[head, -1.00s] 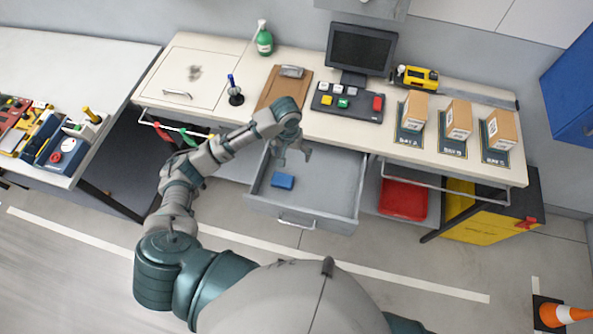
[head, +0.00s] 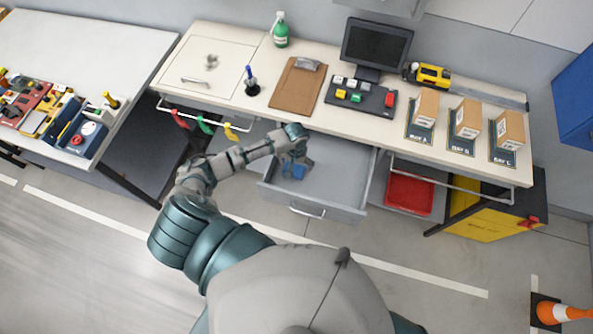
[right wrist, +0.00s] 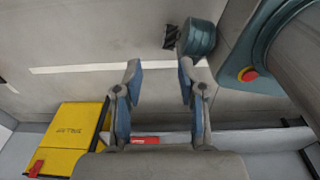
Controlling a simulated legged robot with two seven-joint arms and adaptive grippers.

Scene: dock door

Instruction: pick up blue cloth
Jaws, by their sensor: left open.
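The blue cloth (head: 293,171) is a small folded blue block lying in the open grey drawer (head: 340,183), toward its left side. My left gripper (head: 296,164) is open and has reached down into the drawer, right at the cloth. The hand and fingers hide part of the cloth, and I cannot tell whether they touch it. My right gripper shows in the right wrist view (right wrist: 160,80), open and empty, with its two fingers apart over the floor. It is not visible in the head view.
The desk above the drawer carries a clipboard (head: 298,88), a button panel (head: 358,97), a monitor (head: 377,45) and boxes on bay mats. A red bin (head: 409,193) stands right of the drawer. Coloured tags hang from a rail (head: 203,117) at left. The drawer's right half is empty.

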